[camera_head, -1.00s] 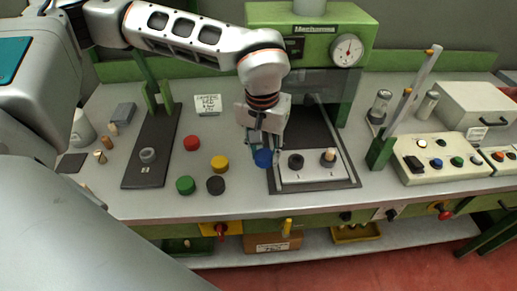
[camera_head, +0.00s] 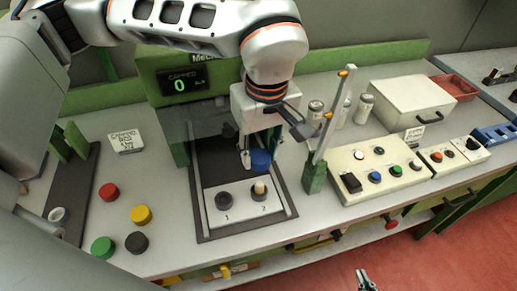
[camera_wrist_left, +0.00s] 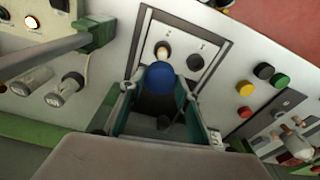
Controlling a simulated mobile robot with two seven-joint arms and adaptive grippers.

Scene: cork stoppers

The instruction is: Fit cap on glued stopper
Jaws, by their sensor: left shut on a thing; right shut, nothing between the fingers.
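My left gripper (camera_head: 259,147) is shut on a blue cap (camera_head: 260,160) and holds it above the press plate (camera_head: 229,217). The blue cap also shows between the fingers in the left wrist view (camera_wrist_left: 159,77). A pale stopper (camera_head: 260,187) stands upright in the right-hand dark holder, marked 2, just below the cap in the picture; its top shows beside the cap in the left wrist view (camera_wrist_left: 162,52). The left holder (camera_head: 224,200) has no stopper visible. My right gripper (camera_head: 365,281) is at the bottom edge, shut and empty.
Red (camera_head: 108,192), yellow (camera_head: 141,214), green (camera_head: 103,247) and black (camera_head: 136,242) caps lie left of the plate. A green post with a slanted grey rod (camera_head: 332,125) stands close right. A button panel (camera_head: 376,168) lies beyond it.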

